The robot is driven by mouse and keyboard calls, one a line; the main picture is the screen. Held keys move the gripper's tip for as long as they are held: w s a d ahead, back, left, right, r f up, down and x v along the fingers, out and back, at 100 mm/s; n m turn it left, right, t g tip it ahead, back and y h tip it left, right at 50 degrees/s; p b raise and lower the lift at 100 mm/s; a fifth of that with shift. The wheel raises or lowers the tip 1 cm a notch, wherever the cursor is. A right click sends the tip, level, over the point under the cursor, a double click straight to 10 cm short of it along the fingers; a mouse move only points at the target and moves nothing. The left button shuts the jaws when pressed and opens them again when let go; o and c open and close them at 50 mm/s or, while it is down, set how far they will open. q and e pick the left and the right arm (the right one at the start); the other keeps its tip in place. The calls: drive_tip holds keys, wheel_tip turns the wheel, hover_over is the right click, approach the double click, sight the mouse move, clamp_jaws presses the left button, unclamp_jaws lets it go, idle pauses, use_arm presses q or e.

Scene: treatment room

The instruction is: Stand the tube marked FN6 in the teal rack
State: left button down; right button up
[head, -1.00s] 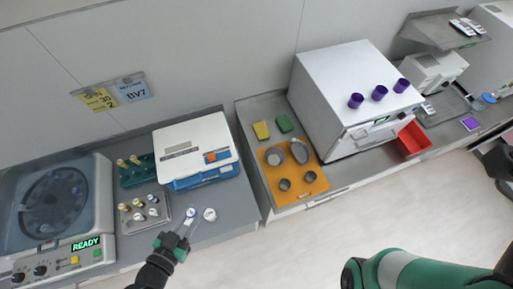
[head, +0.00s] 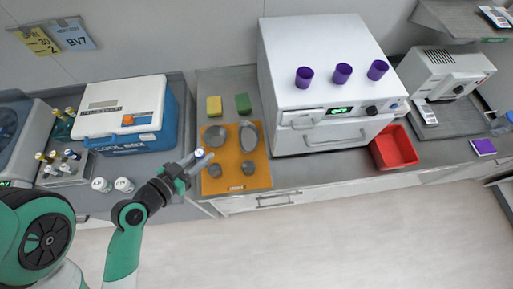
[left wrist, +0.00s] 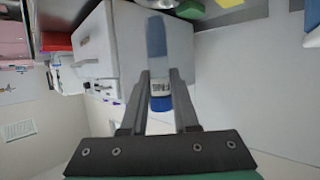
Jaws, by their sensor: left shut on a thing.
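My left gripper (head: 187,166) is shut on a tube (head: 195,157) with a blue cap, held tilted in front of the orange mat's left edge. In the left wrist view the tube (left wrist: 156,40) stands out between the fingers (left wrist: 160,80), with a white label and the blue cap toward the palm; the print is too blurred to read surely. My right gripper is out of view.
A metal rack (head: 62,177) with several capped tubes stands before the teal rack. Two white-lidded jars (head: 102,184) (head: 124,184) sit beside it. The box (head: 125,120) stands near. The orange mat (head: 236,163) holds grey dishes. A white oven (head: 325,90) bears purple cups.

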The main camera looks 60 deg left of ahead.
use_arm(q)
drive_tip(key=shift+n+g+y, duration=0.3)
drive_tip(key=shift+n+y, duration=0.2)
drive_tip(key=shift+w+a+f+b, duration=1.1)
drive_tip(key=shift+w+f, duration=0.8)
drive_tip(key=shift+f, duration=0.6)
drive_tip(key=shift+w+a+f+b, duration=0.85)
drive_tip(key=shift+w+f+b, duration=0.45)
drive_tip(key=shift+w+f, duration=0.85)
drive_tip(key=shift+w+a+f+b, duration=1.1)
drive_tip(key=shift+w+f, duration=0.5)
drive_tip(key=shift+f, duration=1.2)
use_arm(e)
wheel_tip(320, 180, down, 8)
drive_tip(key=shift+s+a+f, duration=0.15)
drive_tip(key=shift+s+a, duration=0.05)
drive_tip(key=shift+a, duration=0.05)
use_arm(q)
drive_tip(key=shift+d+f, duration=0.1)
drive_tip(key=shift+d, duration=0.05)
drive_tip(key=c, duration=0.7)
unclamp_jaws()
